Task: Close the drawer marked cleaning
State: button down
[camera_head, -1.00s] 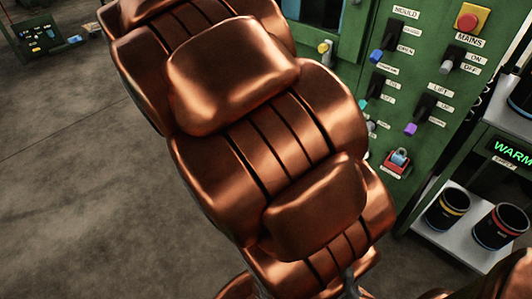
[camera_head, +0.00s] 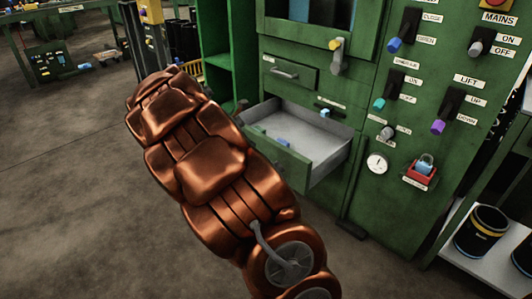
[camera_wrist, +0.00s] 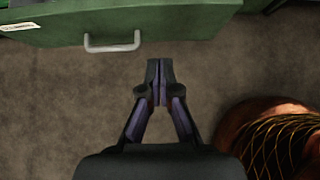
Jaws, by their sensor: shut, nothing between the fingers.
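A drawer (camera_head: 280,153) stands pulled out of the green cabinet in the head view, its grey inside showing with small blue items in it. Its green front (camera_wrist: 190,25) lies across the top of the wrist view, with a pale handle (camera_wrist: 112,47) and a pale label at the left that I cannot read. My gripper (camera_wrist: 160,72) is shut and empty. In the wrist view its tips point at the front, just right of the handle and seemingly apart from it. In the head view my copper arm hides most of the gripper and part of the drawer front.
A second, closed drawer (camera_head: 290,75) sits above the open one. A control panel with levers and a red padlock box (camera_head: 421,170) is at the right. A shelf with dark sleeves (camera_head: 482,232) stands at the lower right. The floor at left is clear.

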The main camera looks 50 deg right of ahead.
aim_at(277, 149)
jog(key=b+x, duration=0.2)
jog(key=x, duration=0.2)
jog(key=b+x, duration=0.1)
jog(key=x, duration=0.3)
jog(key=d+r+b+x, duration=0.1)
jog(key=b+x, duration=0.1)
jog(key=x, duration=0.2)
jog(key=shift+d+r+b, duration=0.1)
jog(key=shift+b, duration=0.2)
jog(key=shift+d+r, duration=0.1)
jog(key=shift+d, duration=0.5)
jog(key=shift+r, duration=0.1)
